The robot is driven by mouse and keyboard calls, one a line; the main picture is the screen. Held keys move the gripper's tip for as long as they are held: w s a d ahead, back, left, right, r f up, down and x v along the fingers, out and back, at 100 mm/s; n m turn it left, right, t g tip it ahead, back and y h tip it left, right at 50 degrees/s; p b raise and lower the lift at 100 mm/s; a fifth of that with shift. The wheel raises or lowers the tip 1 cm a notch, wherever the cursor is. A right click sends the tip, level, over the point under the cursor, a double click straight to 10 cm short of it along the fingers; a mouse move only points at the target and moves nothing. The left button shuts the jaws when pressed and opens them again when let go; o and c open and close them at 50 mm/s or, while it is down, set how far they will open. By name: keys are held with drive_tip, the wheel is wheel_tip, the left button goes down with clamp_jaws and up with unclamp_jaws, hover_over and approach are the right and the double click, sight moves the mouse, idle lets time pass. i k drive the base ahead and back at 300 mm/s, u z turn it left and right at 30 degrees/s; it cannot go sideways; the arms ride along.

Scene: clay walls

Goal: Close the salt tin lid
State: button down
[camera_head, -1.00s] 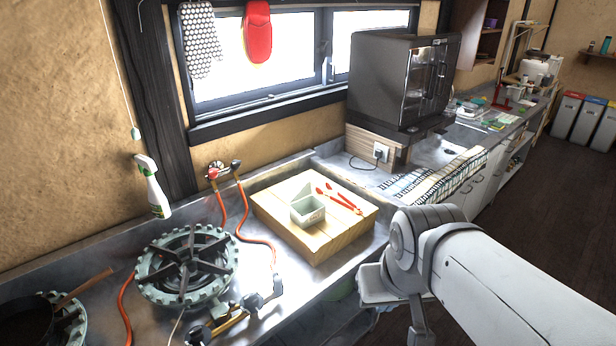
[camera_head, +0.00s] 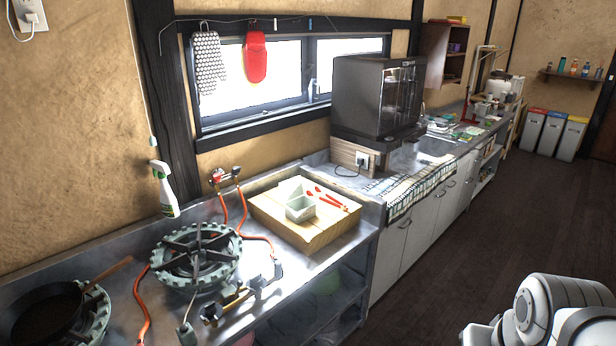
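The salt tin (camera_head: 301,209) is a small pale grey-green box on a wooden board on the counter. Its lid (camera_head: 290,188) stands raised at the back of the box, so the tin is open. Red tongs (camera_head: 327,198) lie on the board just right of the tin. My arm shows at the bottom right corner, well away from the tin and over the floor. My gripper is not visible in this view.
The wooden board (camera_head: 314,236) sits on the steel counter. A gas burner (camera_head: 196,256) with red hoses stands left of it, and a pan (camera_head: 48,315) further left. A spray bottle (camera_head: 165,190) is by the wall. A dark oven (camera_head: 378,97) stands behind right. The floor (camera_head: 450,250) at right is clear.

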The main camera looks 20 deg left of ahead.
sight(291, 189)
drive_tip(key=u, duration=0.35)
drive_tip(key=i, duration=1.5)
drive_tip(key=u, duration=0.7)
drive_tip(key=i, duration=0.35)
drive_tip(key=u, duration=0.2)
drive_tip(key=k, duration=0.65)
drive_tip(key=u, duration=0.2)
drive_tip(key=i, duration=0.7)
drive_tip(key=z, duration=0.15)
